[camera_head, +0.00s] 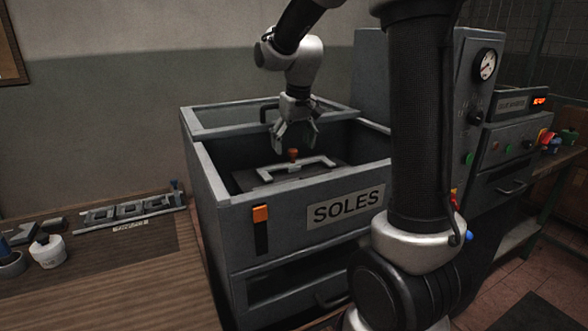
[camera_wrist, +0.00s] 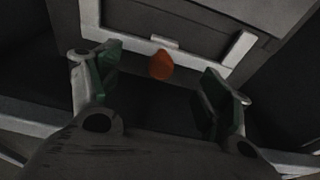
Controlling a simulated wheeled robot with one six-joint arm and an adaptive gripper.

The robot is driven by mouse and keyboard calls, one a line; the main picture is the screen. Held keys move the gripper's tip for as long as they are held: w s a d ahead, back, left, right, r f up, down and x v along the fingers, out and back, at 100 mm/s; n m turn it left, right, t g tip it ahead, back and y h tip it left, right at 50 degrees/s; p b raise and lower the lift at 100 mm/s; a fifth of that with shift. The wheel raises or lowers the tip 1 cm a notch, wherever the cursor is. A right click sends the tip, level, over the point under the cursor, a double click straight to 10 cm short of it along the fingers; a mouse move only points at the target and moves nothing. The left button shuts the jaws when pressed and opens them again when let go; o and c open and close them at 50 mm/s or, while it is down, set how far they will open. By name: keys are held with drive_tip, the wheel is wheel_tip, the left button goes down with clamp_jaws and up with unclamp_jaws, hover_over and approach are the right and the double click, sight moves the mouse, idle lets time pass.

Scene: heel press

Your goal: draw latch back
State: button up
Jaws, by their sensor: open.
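The latch shows as an orange-red knob (camera_head: 293,154) inside the grey bin marked SOLES (camera_head: 222,222). It stands beside a pale bracket-shaped frame (camera_head: 318,163) on a dark panel. My gripper (camera_head: 296,142) is over the bin, pointing down, with its jaws apart. In the wrist view the knob (camera_wrist: 161,65) lies beyond and between the green-padded fingertips (camera_wrist: 160,80), with nothing held. I cannot tell the exact height gap between fingertips and knob.
The bin walls rise around the panel. A second orange tab (camera_head: 260,214) sits in a slot on the bin's front. A control cabinet with a gauge (camera_head: 487,65) stands right. A wooden bench (camera_head: 120,290) with a white pot (camera_head: 47,251) is at left.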

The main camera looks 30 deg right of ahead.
drive_tip(key=shift+s+r, duration=0.3)
drive_tip(key=shift+s, duration=0.45)
drive_tip(key=shift+s+r, duration=0.35)
drive_tip(key=shift+s, duration=0.4)
drive_tip(key=shift+s+r, duration=0.3)
drive_tip(key=shift+s, duration=0.45)
drive_tip(key=shift+r, duration=0.1)
wheel_tip(320, 180, up, 3)
drive_tip(key=shift+f, duration=0.1)
